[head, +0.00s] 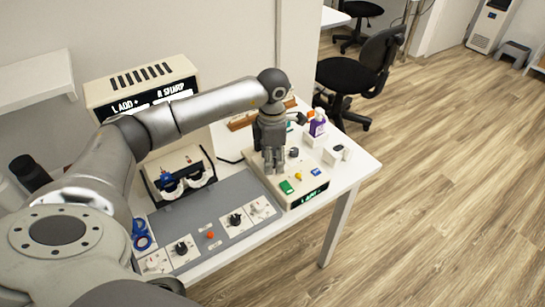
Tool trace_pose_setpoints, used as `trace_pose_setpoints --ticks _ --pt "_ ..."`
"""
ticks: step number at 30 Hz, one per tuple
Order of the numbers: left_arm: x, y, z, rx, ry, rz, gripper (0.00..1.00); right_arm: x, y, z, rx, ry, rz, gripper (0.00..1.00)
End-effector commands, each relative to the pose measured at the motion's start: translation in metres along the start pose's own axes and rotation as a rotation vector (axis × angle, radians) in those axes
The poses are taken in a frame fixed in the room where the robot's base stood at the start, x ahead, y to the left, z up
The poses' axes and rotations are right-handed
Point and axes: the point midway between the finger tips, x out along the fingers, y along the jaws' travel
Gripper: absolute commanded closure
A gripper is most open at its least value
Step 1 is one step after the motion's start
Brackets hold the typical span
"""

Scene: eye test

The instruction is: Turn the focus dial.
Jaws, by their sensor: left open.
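My left gripper (274,168) comes in from the left and points down over a small beige control box (312,190) on the white table. It is open, and I see nothing between its fingers. Its fingers hide part of the box top. A dark knob (293,153) shows on the box just right of the gripper. Black dials also sit on the grey panel, one on the right (235,219) and one on the left (181,248). The labels are too small to read, so I cannot tell which is the focus dial. My right gripper is out of view.
The box has a green button (286,187) and a blue one (316,172). A purple-and-white bottle (318,125) and white blocks (337,153) stand behind it. A lens device (182,175) and a beige display unit (142,85) are left. Blue tape (141,236) lies by the panel.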

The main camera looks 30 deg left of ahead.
Motion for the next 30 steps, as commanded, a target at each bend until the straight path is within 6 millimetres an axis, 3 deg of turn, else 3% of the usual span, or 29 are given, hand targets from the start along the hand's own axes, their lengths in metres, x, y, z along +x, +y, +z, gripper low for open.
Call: trace_pose_setpoints --ticks 5,18,24,30 --pt "-0.015 0.001 0.001 0.001 -0.003 0.003 0.54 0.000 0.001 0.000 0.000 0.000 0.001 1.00" --pt "-0.102 0.001 0.001 0.001 -0.002 0.003 0.54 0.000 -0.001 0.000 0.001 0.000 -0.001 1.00" --pt "-0.118 0.000 0.000 0.000 -0.001 0.000 0.54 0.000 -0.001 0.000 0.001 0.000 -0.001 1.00" --pt "-0.120 0.000 0.000 0.000 -0.001 -0.001 0.54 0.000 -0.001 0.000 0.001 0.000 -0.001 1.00"
